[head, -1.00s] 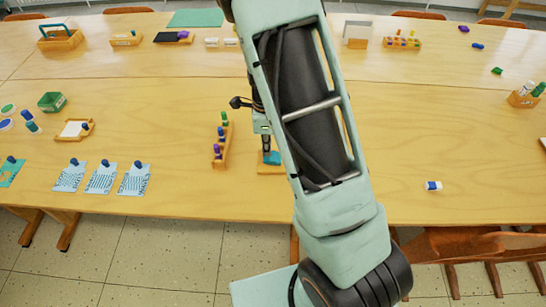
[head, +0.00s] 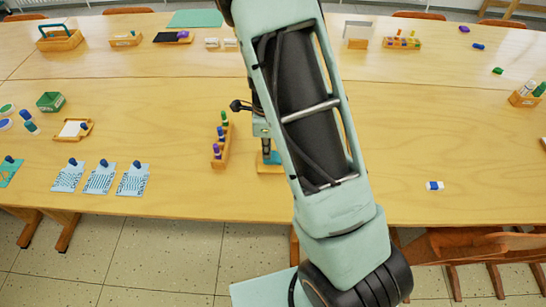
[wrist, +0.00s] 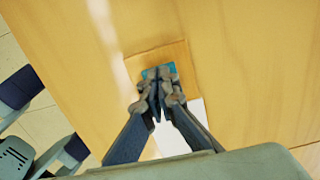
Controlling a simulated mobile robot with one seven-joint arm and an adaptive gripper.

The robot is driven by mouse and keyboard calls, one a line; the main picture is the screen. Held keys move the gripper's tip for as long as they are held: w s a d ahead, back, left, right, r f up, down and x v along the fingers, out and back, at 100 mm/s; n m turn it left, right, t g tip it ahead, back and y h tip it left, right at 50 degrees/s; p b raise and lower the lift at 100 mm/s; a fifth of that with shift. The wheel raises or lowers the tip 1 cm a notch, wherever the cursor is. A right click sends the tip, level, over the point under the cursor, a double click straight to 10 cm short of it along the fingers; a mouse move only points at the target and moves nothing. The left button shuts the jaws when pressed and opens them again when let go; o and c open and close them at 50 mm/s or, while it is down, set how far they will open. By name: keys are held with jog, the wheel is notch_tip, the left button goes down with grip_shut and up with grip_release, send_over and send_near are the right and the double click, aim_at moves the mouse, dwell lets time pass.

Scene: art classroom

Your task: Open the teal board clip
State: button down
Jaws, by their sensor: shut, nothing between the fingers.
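The teal board clip (head: 272,157) sits on a small wooden board (head: 268,169) near the table's front edge, partly hidden behind my arm in the head view. In the wrist view the teal clip (wrist: 159,70) shows just beyond my fingertips, on the wooden board (wrist: 178,53), with white paper (wrist: 194,112) below it. My gripper (wrist: 158,92) is shut and empty, its fingertips at the clip and overlapping it in the picture. I cannot tell whether they touch it. In the head view my gripper (head: 266,148) points down at the clip.
A wooden rack with coloured pegs (head: 221,146) stands close to the left of the board. Several blue-patterned cards with dark knobs (head: 101,179) lie further left. A blue-and-white piece (head: 435,186) lies to the right. The table to the right of my arm is mostly clear.

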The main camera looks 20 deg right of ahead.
jog(key=shift+f, duration=0.1)
notch_tip(320, 180, up, 7)
jog(key=p, duration=0.6)
dwell(0.3)
dwell(0.4)
